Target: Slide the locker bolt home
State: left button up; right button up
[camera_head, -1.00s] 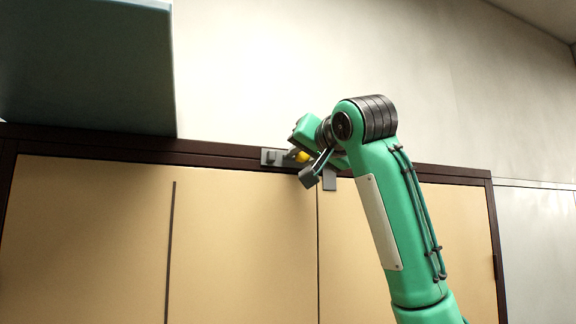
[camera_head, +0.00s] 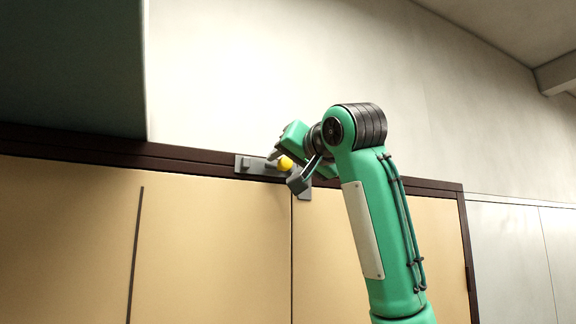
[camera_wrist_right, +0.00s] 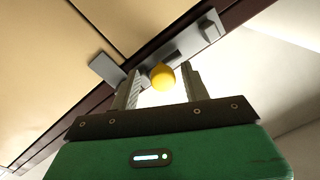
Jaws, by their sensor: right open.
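The locker bolt has a yellow ball knob (camera_head: 285,163) in front of a grey metal plate (camera_head: 243,163) on the dark top rail of the tan locker. A grey tab (camera_head: 305,193) hangs to the right of the knob, near the door gap. My right gripper (camera_head: 287,169) is at the knob, with its jaws open. In the right wrist view the yellow knob (camera_wrist_right: 162,77) lies between the two finger tips, with light showing on either side. Whether a finger touches it cannot be told. The bolt rod is mostly hidden by the knob and fingers. My left gripper is not in view.
A dark blue-green cabinet (camera_head: 70,65) juts out above the locker at the upper left. The pale wall (camera_head: 270,70) above the rail is bare. Grey panels (camera_head: 510,250) stand to the right of the locker.

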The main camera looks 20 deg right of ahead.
jog(key=s+d+b, duration=0.1)
jog(key=s+b, duration=0.5)
jog(key=s, duration=0.7)
jog(key=shift+s+d+b, duration=0.2)
jog(key=shift+d+b, duration=0.15)
jog(key=shift+b, duration=0.05)
